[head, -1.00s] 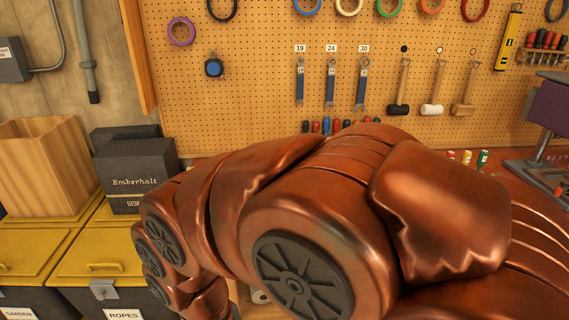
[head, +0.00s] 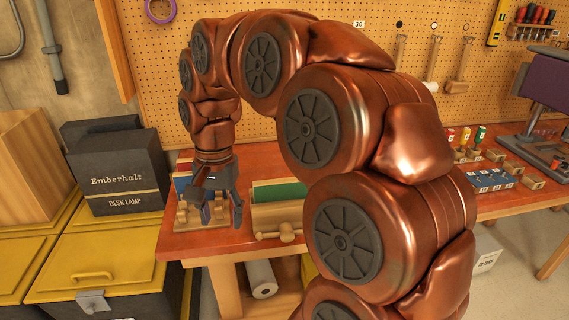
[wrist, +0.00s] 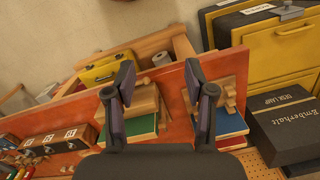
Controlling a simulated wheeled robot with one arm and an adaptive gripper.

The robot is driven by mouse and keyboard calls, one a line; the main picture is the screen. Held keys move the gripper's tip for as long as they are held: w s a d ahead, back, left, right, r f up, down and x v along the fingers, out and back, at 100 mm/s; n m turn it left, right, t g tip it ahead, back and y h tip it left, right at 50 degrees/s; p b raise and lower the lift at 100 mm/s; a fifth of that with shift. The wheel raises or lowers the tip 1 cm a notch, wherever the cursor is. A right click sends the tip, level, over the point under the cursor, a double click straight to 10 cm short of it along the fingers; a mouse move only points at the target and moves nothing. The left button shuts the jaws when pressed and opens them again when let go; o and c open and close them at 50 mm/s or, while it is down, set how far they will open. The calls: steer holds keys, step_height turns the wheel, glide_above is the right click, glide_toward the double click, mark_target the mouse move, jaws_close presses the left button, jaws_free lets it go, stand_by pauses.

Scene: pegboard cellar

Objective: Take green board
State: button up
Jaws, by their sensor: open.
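The green board (head: 279,191) stands in a wooden vise-like holder (head: 278,217) on the red-topped workbench; my arm hides its right end. In the wrist view the green board (wrist: 145,131) shows beyond the left finger, partly covered by it. My gripper (head: 213,208) is open and empty, pointing down, left of the green board. It is over or in front of a second wooden holder with a blue board (head: 181,184). In the wrist view the blue board (wrist: 232,124) is beyond the right finger. My gripper (wrist: 160,84) has its open jaws between the two holders.
A dark Emberhalt desk lamp box (head: 117,176) stands on yellow-lidded bins (head: 97,252) left of the workbench (head: 190,243). A pegboard (head: 300,15) with tools is behind. Small blocks and a blue box (head: 489,179) are on the bench at right.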

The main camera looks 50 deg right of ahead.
steer(key=w+d+m+b, duration=0.1)
steer(key=w+d+m, duration=0.25)
steer(key=d, duration=0.25)
steer(key=w+d+m+b, duration=0.1)
steer(key=w+d+m, duration=0.1)
steer(key=d+m, duration=0.4)
steer(key=m+t+b, duration=0.1)
steer(key=m, duration=0.4)
glide_above(282, 180)
steer(key=shift+s+d+f, duration=0.3)
steer(key=shift+f, duration=0.05)
steer(key=shift+w+a+f+p, duration=0.15)
steer(key=shift+f+p, duration=0.15)
steer(key=shift+f, duration=0.95)
steer(key=shift+w+a+f+p, duration=0.1)
steer(key=shift+f+p, duration=0.15)
steer(key=shift+f, duration=1.05)
steer(key=shift+w+a+f+p, duration=0.15)
steer(key=shift+f+p, duration=0.15)
steer(key=shift+f, duration=0.95)
steer(key=shift+s, duration=0.1)
jaws_close()
steer(key=shift+r, duration=0.15)
step_height(282, 180, up, 11)
steer(key=p, duration=0.1)
steer(key=shift+p, duration=0.4)
